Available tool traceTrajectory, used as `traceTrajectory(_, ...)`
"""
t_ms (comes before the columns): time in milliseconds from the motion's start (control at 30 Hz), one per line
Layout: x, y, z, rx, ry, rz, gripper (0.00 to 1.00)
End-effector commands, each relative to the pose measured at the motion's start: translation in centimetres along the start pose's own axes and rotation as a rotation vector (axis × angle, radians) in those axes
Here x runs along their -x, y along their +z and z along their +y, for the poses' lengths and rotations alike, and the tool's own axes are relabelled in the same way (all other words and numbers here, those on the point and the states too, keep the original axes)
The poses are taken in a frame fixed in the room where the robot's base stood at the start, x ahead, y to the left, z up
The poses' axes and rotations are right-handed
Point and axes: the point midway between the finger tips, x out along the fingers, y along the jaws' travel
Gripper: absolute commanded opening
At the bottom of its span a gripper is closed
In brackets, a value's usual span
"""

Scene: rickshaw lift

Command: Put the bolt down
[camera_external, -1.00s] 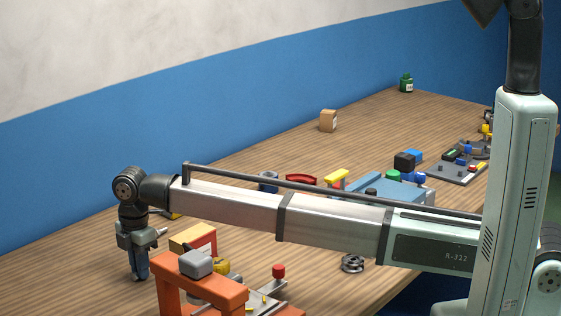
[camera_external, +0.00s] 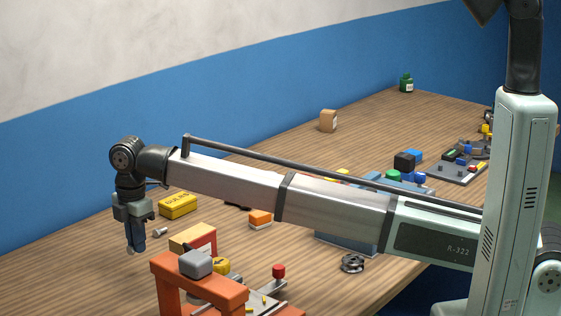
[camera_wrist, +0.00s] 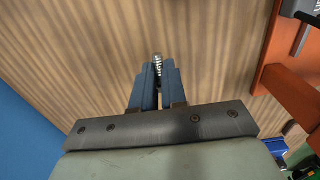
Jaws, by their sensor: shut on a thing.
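My gripper (camera_external: 135,247) points down over the left end of the wooden table, to the left of the orange stand. Its blue fingers are shut on a bolt. In the wrist view, the bolt's silver threaded shank (camera_wrist: 157,65) sticks out past the fingertips (camera_wrist: 156,80), and the rest is hidden between the fingers. In the external view only a small pale bit shows at the fingertips. The fingertips look apart from the tabletop, but the exact height is hard to tell.
The orange stand (camera_external: 199,276) with a grey block on top is right of my gripper. A small silver cylindrical piece (camera_external: 160,231) and a yellow box (camera_external: 178,205) lie behind it. Bare wood (camera_external: 80,275) is free to the left.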

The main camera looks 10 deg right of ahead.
Motion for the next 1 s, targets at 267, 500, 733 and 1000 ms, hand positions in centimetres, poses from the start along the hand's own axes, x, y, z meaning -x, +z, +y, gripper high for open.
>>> traceTrajectory(267, 2.9, 0.0, 0.0, 0.000, 0.000, 0.000, 0.00)
traceTrajectory(500, 3.2, 3.1, 1.4, -0.038, 0.000, 0.000, 0.00)
traceTrajectory(733, 3.6, 11.2, 5.0, -0.138, 0.004, 0.001, 0.00)
traceTrajectory(1000, 4.8, 21.4, 10.4, -0.261, 0.011, 0.004, 0.00)
